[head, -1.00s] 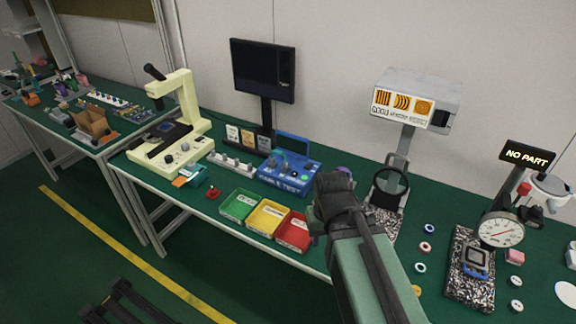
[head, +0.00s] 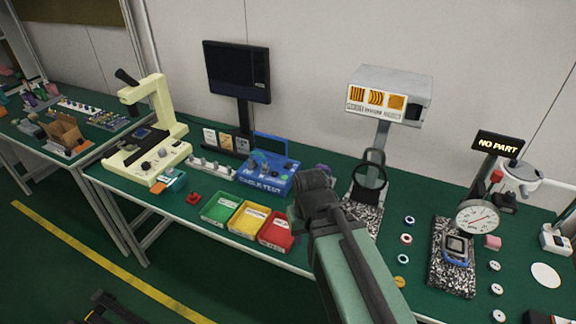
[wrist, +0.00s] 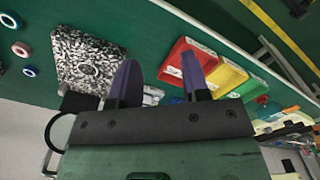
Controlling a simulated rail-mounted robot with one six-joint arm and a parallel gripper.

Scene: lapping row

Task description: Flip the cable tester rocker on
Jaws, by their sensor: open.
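The cable tester (head: 265,180) is a blue box with a raised handle and "CABLE TEST" lettering, on the green bench left of my arm in the head view. Small controls and a green spot show on its top, but the rocker is too small to make out. My gripper (wrist: 160,75) is open and empty, its two purple fingers apart in the wrist view. In the head view its fingers are mostly hidden behind my wrist, right of the tester and apart from it.
Green (head: 221,208), yellow (head: 248,219) and red (head: 276,231) bins stand in front of the tester. A dark monitor (head: 237,72) stands behind it, a cream microscope (head: 150,140) to the left. A speckled stand with a ring (head: 370,175) is close right of my arm.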

